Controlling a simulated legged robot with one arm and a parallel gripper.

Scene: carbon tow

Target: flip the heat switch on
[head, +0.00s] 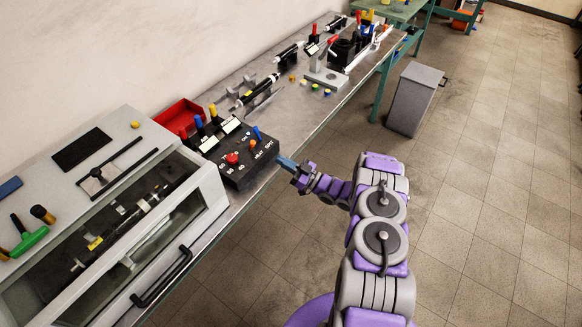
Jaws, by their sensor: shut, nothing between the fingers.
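A black control box (247,174) sits at the front edge of the metal bench. Its top has a red knob (232,158) with numbers around it, a small orange switch (253,144) and a blue lever (257,133). Labels reading HEAT and SPIT are printed near its right edge. The orange switch is closest to the HEAT label; its on or off position is too small to tell. My gripper (283,162) is shut and empty, just right of the box, pointing left at it. It appears apart from the box and its switches.
A grey glass-fronted machine (205,192) stands left of the box. A red tray (178,115) and upright colored-handled tools are behind it. Several small colored caps and a stand (327,78) lie farther along the bench. The floor to the right is mostly clear.

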